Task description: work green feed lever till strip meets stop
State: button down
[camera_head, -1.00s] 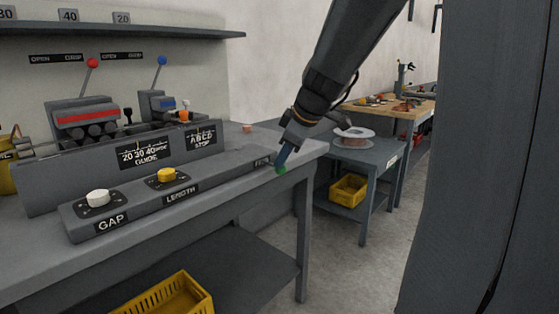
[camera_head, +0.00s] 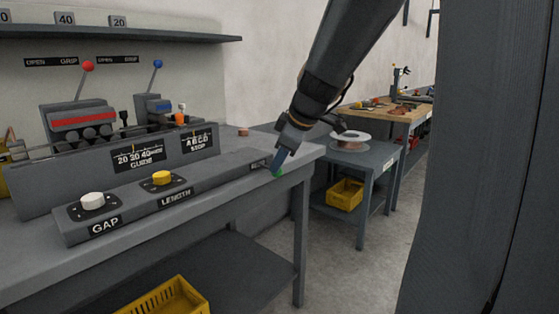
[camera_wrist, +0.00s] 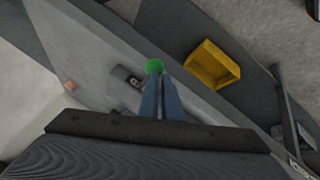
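The green knob (camera_head: 279,172) of the feed lever is at the right end of the grey control panel, near the bench's front corner. It also shows in the wrist view (camera_wrist: 153,66). My gripper (camera_head: 282,161) points down at it. In the wrist view my two blue fingers (camera_wrist: 159,80) lie close together with the knob at their tips, slightly left. They look shut, with the knob beyond rather than between them; contact is unclear. The lever's shaft is hidden. The STOP scale plate (camera_head: 199,143) stands on the machine front. I cannot make out the strip.
The white GAP knob (camera_head: 92,201) and yellow LENGTH knob (camera_head: 161,178) sit left on the panel. Red (camera_head: 88,66) and blue (camera_head: 157,63) balled levers rise behind. A small pinkish block (camera_head: 243,131) lies on the bench. A side table with a reel (camera_head: 350,140) stands right.

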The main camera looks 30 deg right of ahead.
jog(key=s+r+p, duration=0.2)
jog(key=s+r, duration=0.5)
jog(key=s, duration=0.1)
jog(key=shift+s+d+r, duration=0.15)
jog(key=shift+s+d, duration=0.25)
dwell(0.4)
jog(key=s+a+f+m+g+p, duration=0.1)
jog(key=s+a+f+m+g, duration=0.65)
jog(key=s+a+f, duration=1.05)
jog(key=d+r+m+h+p, duration=0.1)
jog(key=d+r+p, duration=0.4)
jog(key=p, duration=0.7)
jog(key=shift+d+r+m+t+p, duration=0.25)
jog(key=shift+r+m+t, duration=0.3)
jog(key=shift+r, duration=0.5)
